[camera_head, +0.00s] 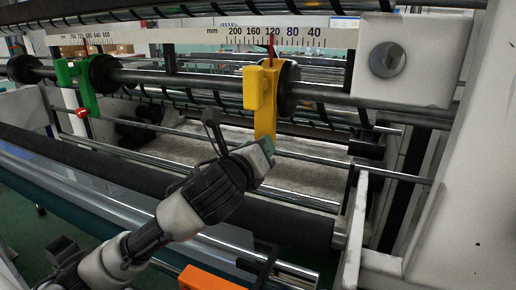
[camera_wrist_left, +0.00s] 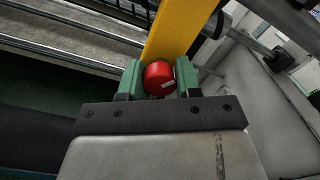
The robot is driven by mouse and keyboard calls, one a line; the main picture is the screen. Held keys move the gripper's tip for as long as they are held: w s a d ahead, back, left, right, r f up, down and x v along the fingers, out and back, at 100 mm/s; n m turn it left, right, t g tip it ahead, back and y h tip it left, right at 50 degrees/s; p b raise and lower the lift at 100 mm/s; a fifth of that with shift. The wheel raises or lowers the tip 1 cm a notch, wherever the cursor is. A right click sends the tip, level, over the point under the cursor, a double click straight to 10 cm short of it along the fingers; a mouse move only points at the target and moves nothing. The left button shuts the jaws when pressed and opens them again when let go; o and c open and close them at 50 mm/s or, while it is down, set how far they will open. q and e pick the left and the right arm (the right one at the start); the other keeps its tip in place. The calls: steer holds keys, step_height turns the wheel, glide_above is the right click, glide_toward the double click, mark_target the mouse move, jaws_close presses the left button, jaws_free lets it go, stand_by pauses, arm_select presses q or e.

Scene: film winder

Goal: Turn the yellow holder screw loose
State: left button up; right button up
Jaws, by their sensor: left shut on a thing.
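The yellow holder (camera_head: 262,95) hangs on the horizontal shaft right of centre, and its yellow arm (camera_wrist_left: 172,30) shows in the left wrist view. Its screw is a round red knob (camera_wrist_left: 158,79) at the lower end of that arm. My left gripper (camera_head: 266,150) reaches up to the lower end of the yellow holder. In the wrist view its two green fingers (camera_wrist_left: 160,73) sit on either side of the red knob, shut on it. The knob is hidden behind the gripper in the head view. My right gripper is not in view.
A green holder (camera_head: 80,85) with its own red knob (camera_head: 81,113) sits on the shaft at the left. A ruler scale (camera_head: 270,36) runs above. Metal rods cross behind the gripper. A white machine frame (camera_head: 460,170) closes off the right side.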

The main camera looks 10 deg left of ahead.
arm_select(q)
steer(key=n, duration=0.4)
steer(key=shift+n, duration=0.3)
steer(key=n, duration=0.5)
steer(key=shift+f+n, duration=0.1)
steer(key=shift+n, duration=0.2)
steer(key=n, duration=0.8)
steer(key=shift+n, duration=0.3)
steer(key=shift+f+n, duration=0.1)
steer(key=shift+n, duration=0.2)
steer(key=o, duration=0.9)
steer(key=shift+s, duration=0.1)
